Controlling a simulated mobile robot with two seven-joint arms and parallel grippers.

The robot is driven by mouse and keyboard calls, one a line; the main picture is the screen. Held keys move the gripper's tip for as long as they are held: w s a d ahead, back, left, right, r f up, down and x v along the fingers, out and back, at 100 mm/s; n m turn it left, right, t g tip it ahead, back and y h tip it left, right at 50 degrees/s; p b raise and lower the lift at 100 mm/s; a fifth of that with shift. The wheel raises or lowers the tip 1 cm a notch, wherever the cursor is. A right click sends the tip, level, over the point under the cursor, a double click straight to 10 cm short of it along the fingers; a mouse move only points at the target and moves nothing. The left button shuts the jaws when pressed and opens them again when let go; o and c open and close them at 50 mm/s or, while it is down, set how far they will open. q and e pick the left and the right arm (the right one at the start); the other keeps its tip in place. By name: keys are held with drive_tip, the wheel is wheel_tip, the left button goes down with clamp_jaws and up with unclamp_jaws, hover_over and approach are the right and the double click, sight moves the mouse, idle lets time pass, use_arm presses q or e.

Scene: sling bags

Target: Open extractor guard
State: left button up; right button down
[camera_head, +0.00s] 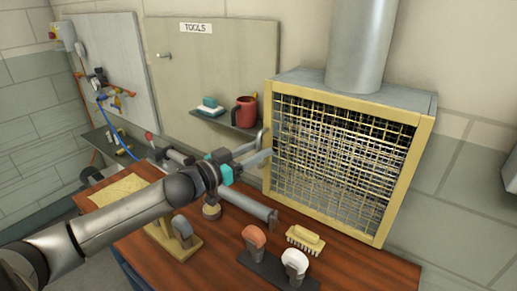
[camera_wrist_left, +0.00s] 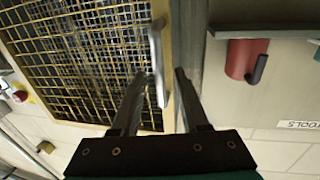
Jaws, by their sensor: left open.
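The extractor guard (camera_head: 345,160) is a yellow-framed wire mesh panel, and it appears shut over the front of the grey extractor box (camera_head: 432,103). A metal bar handle (camera_head: 263,138) stands out from the guard's left side. My left gripper (camera_head: 268,154) is open at the handle. In the left wrist view the handle (camera_wrist_left: 158,70) shows between the two fingers of my gripper (camera_wrist_left: 160,73), with gaps on both sides. The mesh guard (camera_wrist_left: 80,55) fills the left of that view. I cannot tell how deep the handle sits between the fingers. My right gripper is not in view.
A red mug (camera_head: 245,112) and a soap-like block (camera_head: 209,105) sit on a small shelf left of the guard. The wooden bench (camera_head: 340,264) below holds brushes (camera_head: 305,239), rounded tools (camera_head: 254,237) and a grey cylinder (camera_head: 250,205). A duct (camera_head: 361,45) rises above.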

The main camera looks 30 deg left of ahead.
use_arm(q)
drive_tip(key=shift+w+d, duration=0.15)
drive_tip(key=shift+w, duration=0.3)
clamp_jaws()
idle(1.3)
